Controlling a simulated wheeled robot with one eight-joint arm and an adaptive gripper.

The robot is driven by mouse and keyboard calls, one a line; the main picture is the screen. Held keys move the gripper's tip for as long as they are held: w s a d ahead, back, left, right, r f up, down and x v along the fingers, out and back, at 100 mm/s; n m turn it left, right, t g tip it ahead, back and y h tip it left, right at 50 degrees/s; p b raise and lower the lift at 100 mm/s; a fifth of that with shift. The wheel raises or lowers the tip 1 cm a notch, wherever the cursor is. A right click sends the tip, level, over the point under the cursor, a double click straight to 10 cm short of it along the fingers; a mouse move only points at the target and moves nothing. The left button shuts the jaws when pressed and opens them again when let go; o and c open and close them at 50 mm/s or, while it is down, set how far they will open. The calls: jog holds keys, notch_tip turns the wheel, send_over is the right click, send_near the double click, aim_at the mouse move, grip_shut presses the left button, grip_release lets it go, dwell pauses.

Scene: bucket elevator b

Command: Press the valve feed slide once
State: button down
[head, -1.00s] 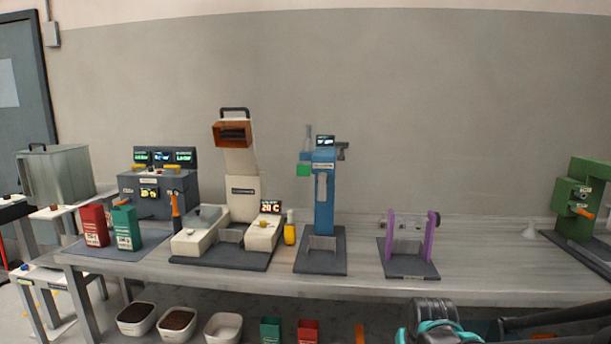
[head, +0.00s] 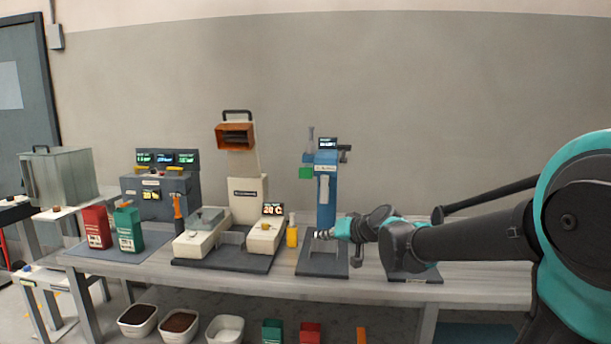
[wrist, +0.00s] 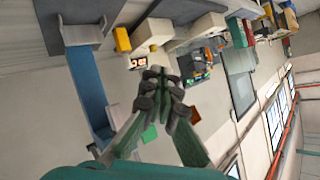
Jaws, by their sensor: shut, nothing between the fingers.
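No part readable as the valve feed slide stands out, so I cannot tell which part it is. The blue upright machine (head: 326,205) has a small screen (head: 327,143) on top, a green block (head: 306,173) at its left and a pale strip down its front. My gripper (head: 320,234) is shut and empty, pointing left in front of that machine's lower column. I see no clear contact with the machine.
The cream elevator machine (head: 245,200) with a "20 C" display stands left of the blue one. A yellow bottle (head: 292,234) stands between them. Red (head: 97,227) and green (head: 128,228) boxes are further left. My arm covers the bench's right side.

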aim_at(306, 173)
jog(key=w+a+r+t+y, duration=0.1)
jog(key=w+a+r, duration=0.2)
jog(key=r, duration=0.3)
jog(key=w+a+r+m+t+y, duration=0.1)
jog(key=w+a+r+t, duration=0.1)
jog(key=w+r, duration=0.4)
jog(key=shift+a+r, duration=0.6)
jog(key=shift+a, duration=0.25)
jog(key=w, duration=0.8)
jog(key=shift+w+d, duration=0.15)
jog(key=shift+w, duration=0.2)
jog(key=shift+w, duration=0.4)
jog(key=shift+w, duration=1.25)
dwell(1.4)
jog(key=shift+s, duration=1.7)
